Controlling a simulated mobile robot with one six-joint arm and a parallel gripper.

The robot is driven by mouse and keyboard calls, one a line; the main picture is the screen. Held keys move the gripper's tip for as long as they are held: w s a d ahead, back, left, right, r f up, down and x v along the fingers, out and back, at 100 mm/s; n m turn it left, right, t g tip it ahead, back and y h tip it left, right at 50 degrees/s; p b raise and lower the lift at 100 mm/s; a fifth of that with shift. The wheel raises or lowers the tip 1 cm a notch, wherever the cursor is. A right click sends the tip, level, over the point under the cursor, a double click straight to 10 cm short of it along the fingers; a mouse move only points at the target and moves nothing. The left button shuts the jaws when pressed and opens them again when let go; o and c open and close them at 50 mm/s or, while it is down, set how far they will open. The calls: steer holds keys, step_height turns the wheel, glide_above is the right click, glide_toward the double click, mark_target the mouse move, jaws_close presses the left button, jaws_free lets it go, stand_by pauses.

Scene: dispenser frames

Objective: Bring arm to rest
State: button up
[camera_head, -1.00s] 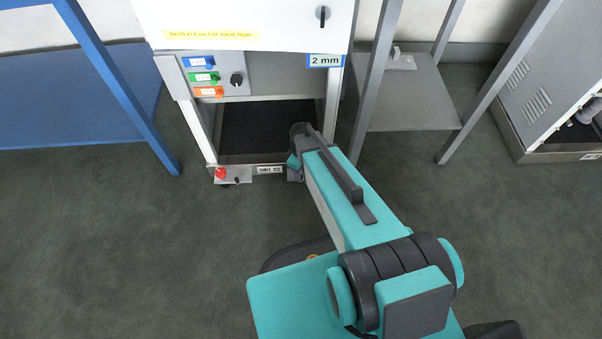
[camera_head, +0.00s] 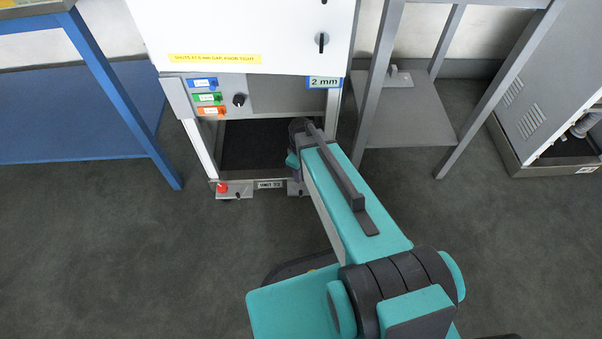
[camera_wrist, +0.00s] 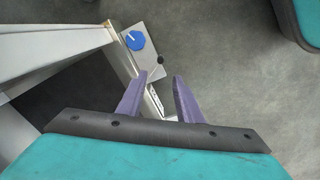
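My arm (camera_head: 350,205) reaches from the lower right toward the dispenser frame (camera_head: 200,140). Its far end is at the frame's right front post, in front of the open lower bay. The gripper's fingers cannot be made out in the head view. In the wrist view my gripper (camera_wrist: 159,75) has two purple fingers spread apart with nothing between them. Beyond the fingertips lies a light plate with a blue eight-sided knob (camera_wrist: 135,40) and a small black knob (camera_wrist: 160,60). I cannot tell whether the fingers touch the frame.
The frame has a white door (camera_head: 240,35), a button panel (camera_head: 208,97) and a red button (camera_head: 222,187) low at left. A blue table (camera_head: 70,115) stands left, a grey stand (camera_head: 405,115) right, and a grey cabinet (camera_head: 520,100) farther right. Floor in front is clear.

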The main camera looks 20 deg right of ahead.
stand_by(0.4)
steer(key=s+a+r+m+g+p, duration=0.1)
steer(key=s+r+m+p, duration=0.2)
steer(key=s+p, duration=0.4)
steer(key=s+a+r+m+g+p, duration=0.1)
steer(key=s+r+p, duration=0.5)
steer(key=s, duration=0.6)
steer(key=s+a+r+m+g+p, duration=0.1)
steer(key=s+r+m+g+p, duration=0.2)
steer(key=s+p, duration=0.6)
steer(key=shift+s+a+r+m+p, duration=0.25)
steer(key=shift+r+m+p, duration=0.25)
steer(key=shift+r+m, duration=0.3)
stand_by(0.4)
